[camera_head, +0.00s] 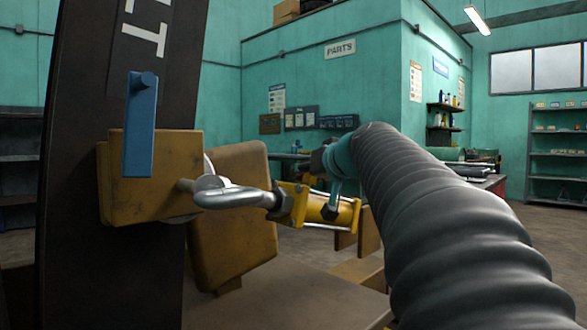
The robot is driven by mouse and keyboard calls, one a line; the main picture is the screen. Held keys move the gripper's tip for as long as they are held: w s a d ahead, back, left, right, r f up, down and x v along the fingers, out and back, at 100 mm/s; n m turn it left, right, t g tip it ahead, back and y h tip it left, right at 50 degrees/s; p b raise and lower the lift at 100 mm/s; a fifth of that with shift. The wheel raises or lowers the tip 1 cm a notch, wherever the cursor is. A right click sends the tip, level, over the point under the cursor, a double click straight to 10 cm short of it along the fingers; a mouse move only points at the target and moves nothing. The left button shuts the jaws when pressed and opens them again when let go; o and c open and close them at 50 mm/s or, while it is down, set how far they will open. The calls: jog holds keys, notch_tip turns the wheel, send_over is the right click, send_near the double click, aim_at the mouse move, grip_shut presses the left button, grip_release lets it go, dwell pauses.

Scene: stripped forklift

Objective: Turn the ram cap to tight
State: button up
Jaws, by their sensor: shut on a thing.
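The ram is a yellow cylinder (347,214) with silver tie rods, lying nearly level in the middle of the view. A bright metal rod with a rounded eye end (235,198) runs from its left end to a pin at the yellow block (150,205). My gripper (330,205), dark and teal, reaches in from the upper right and is shut on the ram cap. The jaws cover much of the cap, so its outline and any tightness mark cannot be made out.
A dark upright mast (75,150) with white letters stands at left. A blue lever (140,125) points up on the yellow block. A worn yellow plate (235,240) hangs behind the rod. A flat brown surface (290,295) lies below. Shelves (558,150) are far right.

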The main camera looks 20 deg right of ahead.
jog(key=shift+a+r+m+g+h+p, duration=0.15)
jog(key=shift+m+g+h+p, duration=0.45)
jog(key=shift+m+h+p, duration=1)
jog(key=shift+m+g+h+p, duration=0.3)
jog(key=shift+g+h+p, duration=0.35)
jog(key=shift+h, duration=0.55)
jog(key=shift+f+m+g+h, duration=0.25)
jog(key=shift+m+g+h, duration=0.3)
jog(key=shift+m+h, duration=0.4)
jog(key=shift+m+g+h+b, duration=0.6)
jog(key=shift+h+b, duration=0.15)
jog(key=shift+b, duration=0.15)
jog(key=shift+m+g+h+b, duration=0.35)
jog(key=shift+g+h+b, duration=0.05)
jog(key=shift+g, duration=0.1)
jog(key=o, duration=1.2)
jog(key=shift+c, duration=0.2)
jog(key=shift+r, duration=0.1)
